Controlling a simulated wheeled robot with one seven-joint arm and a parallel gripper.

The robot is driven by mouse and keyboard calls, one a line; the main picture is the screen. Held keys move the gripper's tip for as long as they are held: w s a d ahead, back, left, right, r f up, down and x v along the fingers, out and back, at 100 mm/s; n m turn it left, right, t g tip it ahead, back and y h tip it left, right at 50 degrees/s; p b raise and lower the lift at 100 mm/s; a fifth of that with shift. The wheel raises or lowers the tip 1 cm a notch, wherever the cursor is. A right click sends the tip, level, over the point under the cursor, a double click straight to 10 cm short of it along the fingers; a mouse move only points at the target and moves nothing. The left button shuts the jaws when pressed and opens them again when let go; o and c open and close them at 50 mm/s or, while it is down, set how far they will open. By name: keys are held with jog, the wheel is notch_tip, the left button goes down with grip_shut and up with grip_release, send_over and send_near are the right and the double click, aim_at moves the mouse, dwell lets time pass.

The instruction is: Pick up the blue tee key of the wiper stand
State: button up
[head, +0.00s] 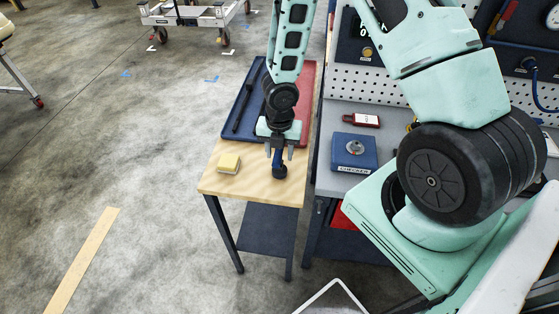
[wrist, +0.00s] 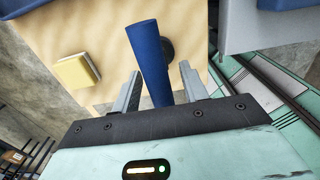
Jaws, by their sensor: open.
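The blue tee key (wrist: 150,62) shows in the wrist view as a blue bar running between my two fingers, with a dark round part behind it. In the head view the blue tee key (head: 279,171) stands near the front right of the wooden table top, just below my gripper. My gripper (head: 279,157) is open and points down over it. In the wrist view my gripper (wrist: 160,70) has a finger on each side of the bar, with a gap to each. Which part of the stand lies under the bar is hidden.
A yellow block (head: 229,163) lies left of the key on the wooden table (head: 215,184). A blue tray (head: 238,107) and a red mat (head: 309,90) lie behind.

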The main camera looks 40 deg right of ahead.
jog(key=shift+f, duration=0.6)
grip_shut()
jog(key=shift+r, duration=0.15)
